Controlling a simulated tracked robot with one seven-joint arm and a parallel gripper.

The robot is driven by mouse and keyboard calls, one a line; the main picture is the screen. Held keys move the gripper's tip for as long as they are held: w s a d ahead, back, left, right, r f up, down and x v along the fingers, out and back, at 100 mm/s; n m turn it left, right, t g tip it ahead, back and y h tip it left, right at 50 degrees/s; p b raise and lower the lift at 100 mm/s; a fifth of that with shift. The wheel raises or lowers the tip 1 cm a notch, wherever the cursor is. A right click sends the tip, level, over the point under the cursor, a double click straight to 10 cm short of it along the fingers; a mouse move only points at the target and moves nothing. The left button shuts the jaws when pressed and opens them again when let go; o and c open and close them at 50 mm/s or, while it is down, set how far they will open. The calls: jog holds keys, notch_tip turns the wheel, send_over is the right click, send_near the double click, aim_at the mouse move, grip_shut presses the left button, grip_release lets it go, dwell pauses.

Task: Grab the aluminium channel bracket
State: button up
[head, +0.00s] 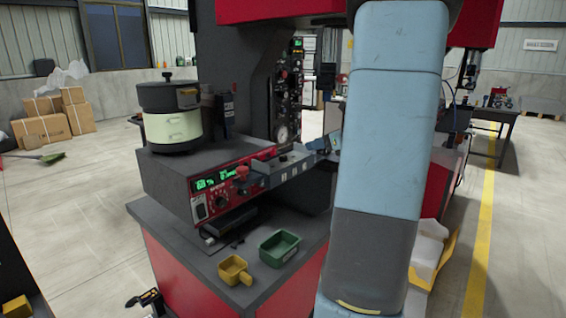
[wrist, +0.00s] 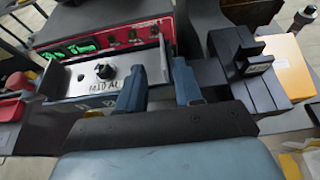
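A pale metal, channel-shaped piece (wrist: 75,82) with upright edges, a black knob and M10 lettering lies left of my fingers in the wrist view. It may be the aluminium channel bracket, but I cannot tell for sure. In the head view a grey channel-like piece with a dark knob (head: 287,168) runs along the front of the red-fronted control box. My gripper (wrist: 158,90) has its two blue-grey fingers apart, one on each side of the piece's right end in the picture. I see nothing clearly held. In the head view my arm hides much of the right side.
The control box (head: 180,180) carries a round feeder bowl (head: 172,128). A yellow bin (head: 234,270) and a green bin (head: 279,247) stand on the cabinet's front edge. A dark block (wrist: 245,70) lies close right of my fingers in the wrist view.

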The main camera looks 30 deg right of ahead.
jog(key=x, duration=0.5)
jog(key=shift+w+d+r, duration=0.15)
jog(key=shift+w+r, duration=0.05)
grip_shut()
dwell(0.3)
